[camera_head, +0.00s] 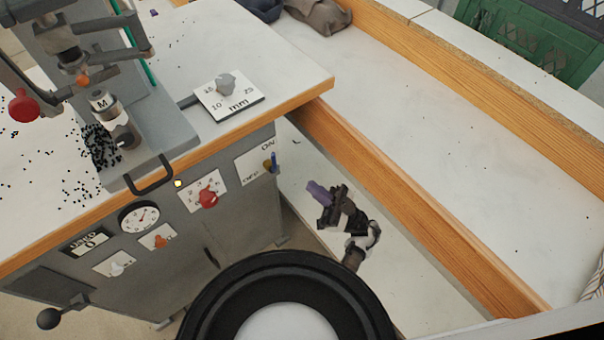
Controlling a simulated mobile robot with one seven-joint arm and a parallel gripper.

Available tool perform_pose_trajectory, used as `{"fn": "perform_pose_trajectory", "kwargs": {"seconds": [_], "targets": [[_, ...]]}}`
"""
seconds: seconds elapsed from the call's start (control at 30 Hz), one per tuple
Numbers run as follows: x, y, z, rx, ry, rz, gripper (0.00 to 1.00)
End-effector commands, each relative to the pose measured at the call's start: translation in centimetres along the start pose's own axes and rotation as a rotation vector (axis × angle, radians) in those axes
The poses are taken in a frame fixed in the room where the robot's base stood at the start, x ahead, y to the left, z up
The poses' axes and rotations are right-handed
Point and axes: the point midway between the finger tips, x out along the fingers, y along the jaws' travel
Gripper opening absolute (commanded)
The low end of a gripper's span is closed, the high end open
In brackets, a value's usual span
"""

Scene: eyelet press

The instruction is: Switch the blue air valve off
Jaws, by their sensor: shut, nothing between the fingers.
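The blue air valve (274,162) is on the right end of the grey cabinet's front, on a white label plate (249,170). Its small blue lever looks roughly upright in the picture. The plate has lettering at its top and bottom, too small to read surely; the upper word looks like ON. My gripper (311,187), with purple fingers, is shut and empty. It is to the right of the valve and a little lower in the picture, apart from it, with its fingers pointing up and left.
The cabinet front also carries a red knob (208,198), an orange knob (160,241), a gauge (139,217) and a black handle (150,178). The press (106,105) stands on top amid scattered black eyelets. A wood-edged bench (440,150) lies right of my gripper.

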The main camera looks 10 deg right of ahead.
Motion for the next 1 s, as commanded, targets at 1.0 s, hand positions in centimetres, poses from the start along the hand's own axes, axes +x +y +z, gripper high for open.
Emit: {"fn": "perform_pose_trajectory", "kwargs": {"seconds": [1.0], "targets": [[9.3, 0.0, 0.0, -0.001, 0.0, -0.001, 0.0]]}}
